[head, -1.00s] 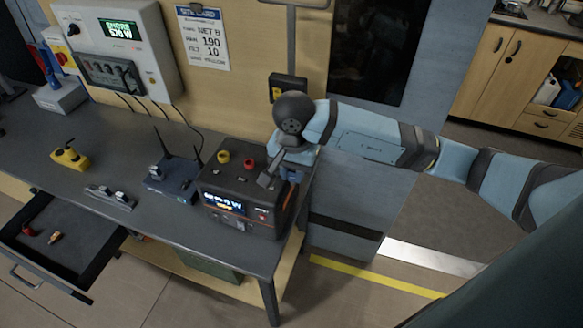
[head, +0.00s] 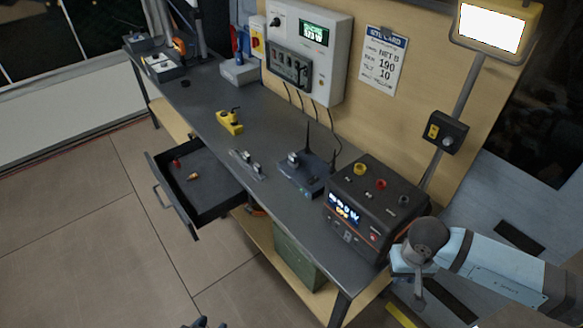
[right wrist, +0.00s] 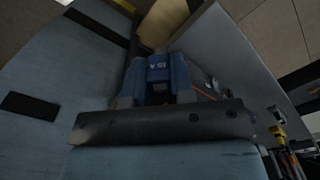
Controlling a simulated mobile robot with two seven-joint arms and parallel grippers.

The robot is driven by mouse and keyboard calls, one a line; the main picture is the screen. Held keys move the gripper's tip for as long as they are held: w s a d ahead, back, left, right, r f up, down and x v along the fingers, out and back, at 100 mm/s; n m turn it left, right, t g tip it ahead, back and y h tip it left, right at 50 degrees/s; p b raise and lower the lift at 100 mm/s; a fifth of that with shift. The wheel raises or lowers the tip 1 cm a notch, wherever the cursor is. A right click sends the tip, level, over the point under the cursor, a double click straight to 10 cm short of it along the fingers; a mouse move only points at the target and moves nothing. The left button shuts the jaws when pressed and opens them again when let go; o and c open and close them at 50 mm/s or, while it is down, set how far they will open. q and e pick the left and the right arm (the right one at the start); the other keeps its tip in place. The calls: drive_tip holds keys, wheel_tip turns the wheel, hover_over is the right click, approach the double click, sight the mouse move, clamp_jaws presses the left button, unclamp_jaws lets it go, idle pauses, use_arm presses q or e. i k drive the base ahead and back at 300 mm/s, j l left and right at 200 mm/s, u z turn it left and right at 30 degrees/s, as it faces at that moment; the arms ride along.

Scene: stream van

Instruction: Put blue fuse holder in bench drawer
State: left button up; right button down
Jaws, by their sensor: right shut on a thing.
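The blue fuse holder (right wrist: 158,72), with white lettering, sits between my right gripper's fingers (right wrist: 155,100) in the right wrist view. My right gripper (head: 418,288) is shut on it beside the bench's right end, right of the dark power unit. In the head view I cannot make out the fuse holder apart from the gripper and wrist. The bench drawer (head: 222,192) is pulled out at the bench front, left of the gripper. A red piece (head: 176,163) and an orange-tipped piece (head: 193,177) lie in it. A small dark part at the bottom edge may be my left gripper (head: 203,324).
The power unit (head: 370,205), a router with antennas (head: 303,178), a metal strip with small parts (head: 247,165) and a yellow block (head: 230,121) stand on the bench (head: 205,112). A lamp post rises behind the power unit. The floor (head: 110,240) before the drawer is clear.

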sight(198, 195)
drive_tip(key=i+j, duration=0.1)
drive_tip(key=j, duration=0.8)
drive_tip(key=i+j, duration=0.4)
drive_tip(key=j, duration=0.2)
drive_tip(key=i+j+u, duration=0.1)
drive_tip(key=i+j, duration=0.3)
drive_tip(key=j, duration=0.2)
drive_tip(key=i+j, duration=0.4)
drive_tip(key=j, duration=0.15)
